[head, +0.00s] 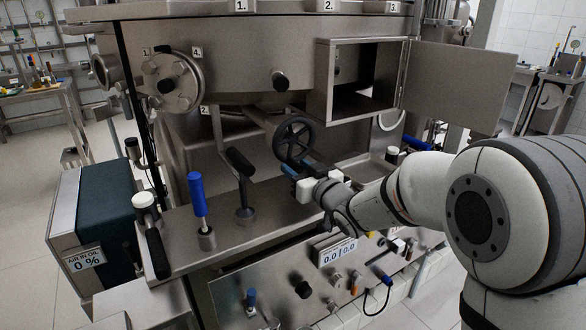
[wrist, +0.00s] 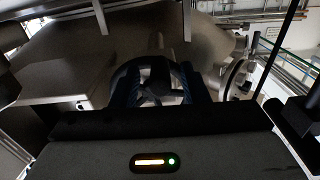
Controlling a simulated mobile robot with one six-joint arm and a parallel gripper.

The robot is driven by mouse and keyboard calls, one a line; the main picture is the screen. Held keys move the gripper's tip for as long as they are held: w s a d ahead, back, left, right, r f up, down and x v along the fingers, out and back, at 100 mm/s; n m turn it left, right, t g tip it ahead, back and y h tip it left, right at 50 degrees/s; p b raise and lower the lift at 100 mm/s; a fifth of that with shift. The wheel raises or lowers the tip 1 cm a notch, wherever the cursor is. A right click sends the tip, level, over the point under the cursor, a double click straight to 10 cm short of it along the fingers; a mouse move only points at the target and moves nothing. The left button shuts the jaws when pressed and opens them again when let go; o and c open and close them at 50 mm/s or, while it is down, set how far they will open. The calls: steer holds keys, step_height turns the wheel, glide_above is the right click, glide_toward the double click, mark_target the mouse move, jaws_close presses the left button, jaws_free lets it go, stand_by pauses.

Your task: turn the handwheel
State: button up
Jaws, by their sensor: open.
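The handwheel (head: 293,139) is a black spoked wheel on the front of the steel machine, near the middle of the head view. My gripper (head: 298,168) is at the wheel's lower rim, with its blue fingers close to it. In the wrist view the dark handwheel (wrist: 160,82) shows between the two blue fingers of my gripper (wrist: 158,92). The gripper is open. Whether the fingers touch the rim cannot be told. The gripper hides part of the wheel's lower edge.
An open steel box (head: 362,108) with its door (head: 460,85) swung right is above right of the wheel. A blue-handled lever (head: 197,195) and a black lever (head: 243,180) stand on the ledge to the left. A control panel (head: 300,285) is below.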

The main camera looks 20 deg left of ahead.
steer(key=shift+w+a, duration=0.1)
steer(key=shift+c, duration=0.3)
jaws_close()
steer(key=n+b, duration=0.1)
steer(key=b, duration=0.2)
steer(key=shift+w+d+f+n, duration=0.35)
steer(key=shift+f+n, duration=0.05)
steer(key=shift+w+d+n+b, duration=0.2)
steer(key=shift+w+n+b, duration=0.05)
steer(key=shift+n+b, duration=0.6)
steer(key=shift+w+d+r+n, duration=0.1)
steer(key=shift+r+n, duration=0.1)
steer(key=shift+n, duration=0.05)
steer(key=shift+o, duration=0.3)
jaws_free()
